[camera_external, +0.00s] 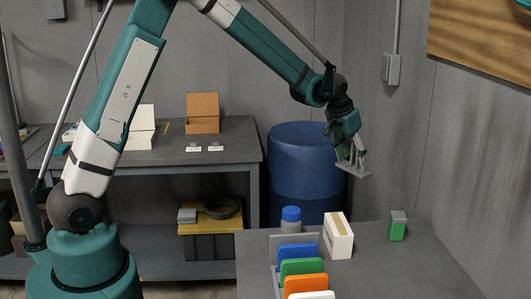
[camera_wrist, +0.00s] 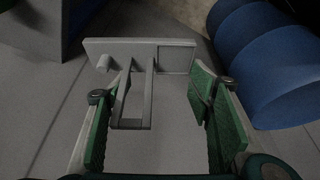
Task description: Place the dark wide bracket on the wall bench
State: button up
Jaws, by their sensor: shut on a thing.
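My gripper (camera_external: 351,156) is shut on a grey bracket (camera_external: 354,171) and holds it in the air, right of the blue drum and above the level of the near table. In the wrist view the bracket (camera_wrist: 125,53) is a wide flat plate with a peg, a square frame and an upright loop, which lies between my green fingers (camera_wrist: 160,115). It looks mid-grey in this light. The wall bench (camera_external: 238,137) is the dark grey bench along the back wall at left, well away from my gripper.
On the bench are an open brown box (camera_external: 203,125), a white box (camera_external: 140,138) and two small grey pieces on white labels (camera_external: 204,149). The blue drum (camera_external: 297,185) stands between bench and gripper. The near table (camera_external: 390,270) holds a rack of coloured plates (camera_external: 301,268), a jar and boxes.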

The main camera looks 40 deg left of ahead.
jog(key=w+a+r+n+y+p, duration=0.1)
jog(key=w+a+n+p, duration=0.15)
jog(key=a, duration=2.15)
jog(key=w+a+r+n+y+p, duration=0.1)
jog(key=a+n, duration=0.3)
jog(key=a, duration=1.9)
jog(key=s+a+n+y, duration=0.1)
jog(key=s+a, duration=0.4)
jog(key=a, duration=0.8)
jog(key=s+a+r+n+p, duration=0.1)
jog(key=s+a+n, duration=0.2)
jog(key=a, duration=1.1)
jog(key=s+a+n+g+y+p, duration=0.1)
jog(key=s+a+n, duration=0.1)
jog(key=s+a, duration=0.7)
jog(key=a, duration=0.5)
jog(key=shift+a+r+y, duration=0.15)
jog(key=shift+r+y, duration=0.15)
jog(key=shift+r, duration=0.05)
jog(key=shift+s, duration=0.1)
jog(key=shift+f, duration=3.1)
jog(key=shift+f, duration=1.9)
